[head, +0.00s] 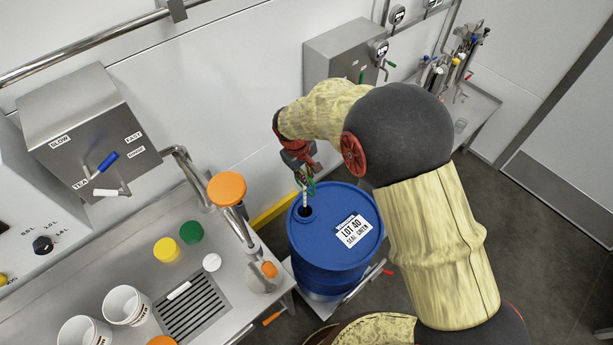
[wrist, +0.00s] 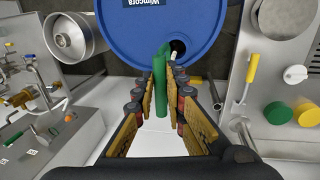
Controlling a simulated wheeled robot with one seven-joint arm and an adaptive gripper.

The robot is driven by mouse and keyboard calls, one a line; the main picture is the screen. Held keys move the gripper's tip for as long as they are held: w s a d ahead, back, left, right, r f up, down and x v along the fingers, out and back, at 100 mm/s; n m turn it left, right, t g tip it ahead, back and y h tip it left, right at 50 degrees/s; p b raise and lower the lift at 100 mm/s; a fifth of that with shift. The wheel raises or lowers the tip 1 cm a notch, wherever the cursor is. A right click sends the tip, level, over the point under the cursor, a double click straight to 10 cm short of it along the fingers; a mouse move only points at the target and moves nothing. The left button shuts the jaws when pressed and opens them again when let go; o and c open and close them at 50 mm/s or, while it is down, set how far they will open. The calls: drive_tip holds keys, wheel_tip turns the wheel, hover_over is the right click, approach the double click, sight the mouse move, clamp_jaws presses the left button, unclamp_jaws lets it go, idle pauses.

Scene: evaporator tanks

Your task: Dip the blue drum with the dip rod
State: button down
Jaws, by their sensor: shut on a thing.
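The pale marked rod (head: 305,199) points down from the gripper to the hole. Its lower end is hidden, so I cannot tell how deep it reaches.
A steel counter (head: 75,270) at left holds white cups (head: 125,305), yellow (head: 166,250) and green caps (head: 191,232) and a drain grate (head: 190,308). A wall box (head: 345,55) stands behind the drum. Open floor lies to the right.

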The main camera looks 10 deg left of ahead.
wheel_tip(320, 180, up, 10)
drive_tip(key=p, duration=0.5)
drive_tip(key=shift+f, duration=0.15)
idle(0.6)
idle(0.4)
